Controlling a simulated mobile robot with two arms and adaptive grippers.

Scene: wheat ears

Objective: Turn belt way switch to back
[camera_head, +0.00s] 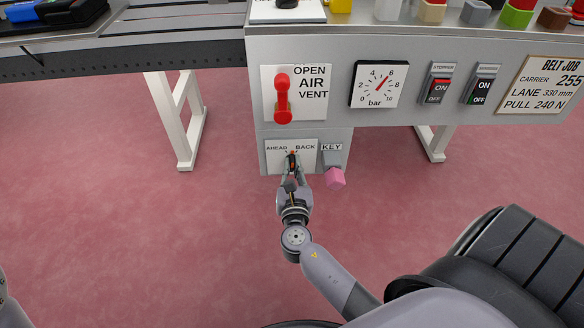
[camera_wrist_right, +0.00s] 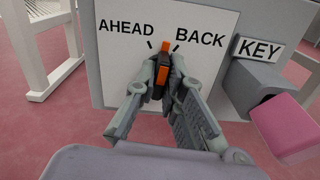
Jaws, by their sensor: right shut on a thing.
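The belt way switch (camera_wrist_right: 164,62) is a small black and orange knob on a white plate (camera_head: 277,157) marked AHEAD on the left and BACK on the right. My right gripper (camera_head: 292,164) is shut on this knob, with one finger on each side of it, as the right wrist view (camera_wrist_right: 160,82) also shows. The knob's orange top leans slightly right of upright, nearer the tick mark on the BACK side than the one on the AHEAD side. The fingers hide part of the knob's sides. My left gripper is out of view.
Right of the switch is a grey KEY lock (camera_head: 331,158) with a pink block (camera_head: 335,179) at it. Above are a red vent lever (camera_head: 283,98), a bar gauge (camera_head: 379,84) and two rocker switches. Open pink floor lies below the panel.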

